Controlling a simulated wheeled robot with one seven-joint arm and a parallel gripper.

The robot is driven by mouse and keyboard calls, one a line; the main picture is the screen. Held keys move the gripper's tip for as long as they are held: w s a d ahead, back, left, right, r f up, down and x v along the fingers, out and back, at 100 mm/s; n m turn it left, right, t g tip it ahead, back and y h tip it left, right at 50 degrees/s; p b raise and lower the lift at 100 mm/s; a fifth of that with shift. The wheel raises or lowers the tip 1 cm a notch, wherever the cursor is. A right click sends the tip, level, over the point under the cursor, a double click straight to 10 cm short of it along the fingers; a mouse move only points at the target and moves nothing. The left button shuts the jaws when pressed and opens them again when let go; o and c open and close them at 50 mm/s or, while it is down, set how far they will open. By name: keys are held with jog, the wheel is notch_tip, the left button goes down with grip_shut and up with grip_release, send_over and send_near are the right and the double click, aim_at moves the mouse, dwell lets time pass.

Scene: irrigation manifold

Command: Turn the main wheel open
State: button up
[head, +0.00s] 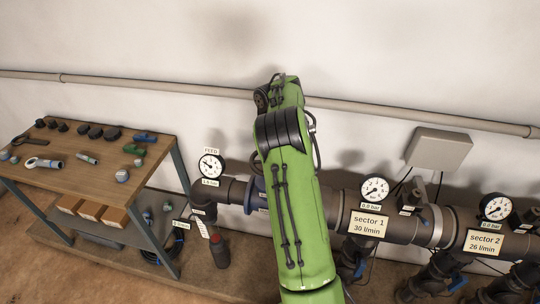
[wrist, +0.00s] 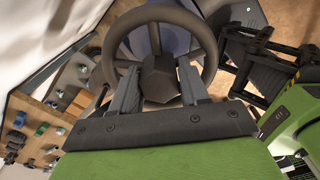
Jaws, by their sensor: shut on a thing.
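The main wheel (wrist: 205,30) is a dark grey handwheel with a round rim, spokes and a chunky hub (wrist: 158,78). It fills the upper middle of the wrist view. My gripper (wrist: 157,82) has one finger on each side of the hub, inside the rim, and is shut on it. In the head view my green arm hides my gripper and most of the wheel. A blue valve flange (head: 254,192) shows just left of the arm, on the main pipe.
The feed gauge (head: 211,165) stands left of the arm. The sector 1 gauge (head: 374,190) and sector 2 gauge (head: 496,208) stand right along the dark pipe. A workbench (head: 105,155) with loose fittings is at left. A wall pipe (head: 400,109) runs behind.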

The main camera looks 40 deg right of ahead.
jog(key=o, duration=1)
jog(key=shift+o, duration=0.2)
notch_tip(320, 180, up, 16)
jog(key=p, duration=0.6)
jog(key=shift+f, duration=0.1)
